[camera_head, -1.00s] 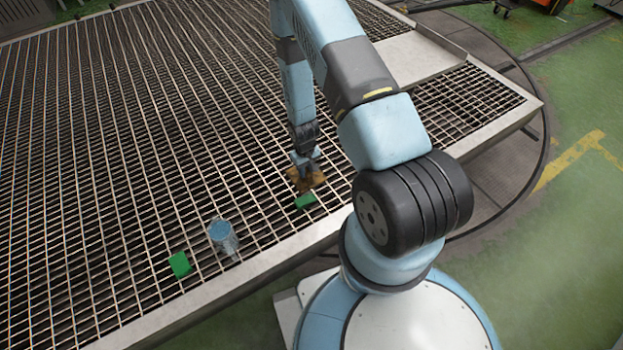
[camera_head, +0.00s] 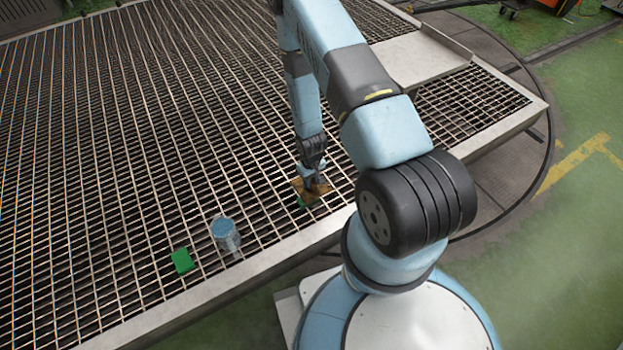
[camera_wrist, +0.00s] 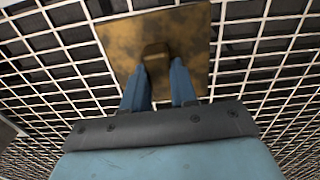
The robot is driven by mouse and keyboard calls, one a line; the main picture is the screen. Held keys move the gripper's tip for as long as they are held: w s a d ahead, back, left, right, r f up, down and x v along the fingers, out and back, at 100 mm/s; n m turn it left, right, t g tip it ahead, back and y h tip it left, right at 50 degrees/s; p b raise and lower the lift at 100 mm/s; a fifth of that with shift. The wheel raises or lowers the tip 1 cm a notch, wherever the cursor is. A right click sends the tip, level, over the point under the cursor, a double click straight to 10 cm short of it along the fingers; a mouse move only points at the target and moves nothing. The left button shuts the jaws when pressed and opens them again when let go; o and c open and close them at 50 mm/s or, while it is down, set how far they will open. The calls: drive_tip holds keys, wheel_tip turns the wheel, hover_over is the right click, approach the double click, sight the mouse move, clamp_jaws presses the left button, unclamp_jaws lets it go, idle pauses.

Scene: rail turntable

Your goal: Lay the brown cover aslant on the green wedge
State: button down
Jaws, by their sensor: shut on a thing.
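The brown cover (camera_head: 324,188) is a thin square plate with a small block-shaped knob (camera_wrist: 156,50) on top. My gripper (camera_head: 312,180) is shut on the knob; in the wrist view my gripper (camera_wrist: 160,72) has one blue finger on each side of it. A green piece (camera_head: 303,202) shows under the cover's lower left edge in the head view, mostly hidden. I cannot tell whether the cover touches it. Another green block (camera_head: 182,261) lies on the grating further left. From these views I cannot tell which green piece is the wedge.
A blue-topped clear cylinder (camera_head: 225,234) stands on the grating between the two green pieces. The metal grating (camera_head: 130,150) is otherwise largely bare. Its pale front rim (camera_head: 265,258) runs close by, and a flat plate (camera_head: 418,57) lies at the far right.

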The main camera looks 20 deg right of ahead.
drive_tip(key=shift+f, duration=2.75)
drive_tip(key=c, duration=0.8)
unclamp_jaws()
wheel_tip(320, 180, up, 14)
drive_tip(key=shift+f, duration=0.15)
